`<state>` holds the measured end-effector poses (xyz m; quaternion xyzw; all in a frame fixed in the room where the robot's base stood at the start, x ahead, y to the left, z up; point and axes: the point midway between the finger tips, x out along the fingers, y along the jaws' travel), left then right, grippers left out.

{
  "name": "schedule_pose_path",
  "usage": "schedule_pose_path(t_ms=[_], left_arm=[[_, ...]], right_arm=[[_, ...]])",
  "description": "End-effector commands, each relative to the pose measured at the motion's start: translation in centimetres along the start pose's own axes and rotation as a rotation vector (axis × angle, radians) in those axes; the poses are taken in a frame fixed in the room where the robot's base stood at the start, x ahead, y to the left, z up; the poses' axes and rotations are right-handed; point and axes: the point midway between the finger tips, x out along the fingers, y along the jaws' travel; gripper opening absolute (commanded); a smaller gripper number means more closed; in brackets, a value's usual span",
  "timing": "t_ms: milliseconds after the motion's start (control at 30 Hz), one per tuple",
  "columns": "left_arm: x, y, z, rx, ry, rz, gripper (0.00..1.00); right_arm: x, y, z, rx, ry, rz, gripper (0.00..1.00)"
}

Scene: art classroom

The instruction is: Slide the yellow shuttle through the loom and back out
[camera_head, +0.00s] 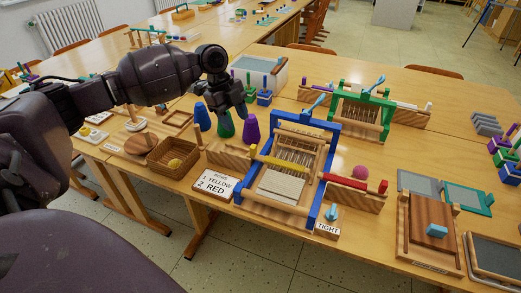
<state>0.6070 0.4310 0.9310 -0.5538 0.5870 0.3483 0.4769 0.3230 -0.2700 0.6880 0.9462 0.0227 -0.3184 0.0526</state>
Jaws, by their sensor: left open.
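The blue-framed loom (331,160) stands on the table in the middle of the view, with white threads and pale cloth inside. The red shuttle (345,181) rests on a wooden ledge at the loom's right side. My left gripper (243,112) is open and empty, left of and behind the loom, above or near the green cone (224,127). It is apart from the yellow shuttle. Its fingertips are small and dark here. My right gripper is not in view.
A sign (214,186) reading yellow 1, red 2 lies front left of the loom. Blue (202,117) and purple (250,130) cones flank the green one. A wicker basket (165,167) stands left. A green-framed loom (378,107) is behind right; a wooden board (430,225) lies right.

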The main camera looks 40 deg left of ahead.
Motion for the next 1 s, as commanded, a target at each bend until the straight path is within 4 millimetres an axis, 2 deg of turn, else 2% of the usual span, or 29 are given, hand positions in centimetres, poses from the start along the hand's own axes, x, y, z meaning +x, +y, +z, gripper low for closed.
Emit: schedule_pose_path(t_ms=[33,200,467,567,800,1000], left_arm=[[-0.7,-0.3,-0.5,-0.076,0.019,-0.016,0.49],[-0.8,-0.5,-1.2,-0.297,0.057,-0.021,0.49],[-0.1,-0.6,-1.3,-0.402,0.060,-0.018,0.49],[1.1,-0.6,-1.3,-0.402,0.060,-0.015,0.49],[5.3,-0.6,-1.4,-0.401,0.060,-0.013,0.49],[8.3,-0.8,-1.6,-0.400,0.059,-0.015,0.49]], right_arm=[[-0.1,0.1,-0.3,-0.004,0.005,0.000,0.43],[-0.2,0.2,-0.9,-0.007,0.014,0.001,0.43],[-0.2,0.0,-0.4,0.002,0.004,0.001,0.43],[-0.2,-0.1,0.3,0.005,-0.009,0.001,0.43],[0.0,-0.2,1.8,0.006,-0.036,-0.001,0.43],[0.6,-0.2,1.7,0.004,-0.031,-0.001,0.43]])
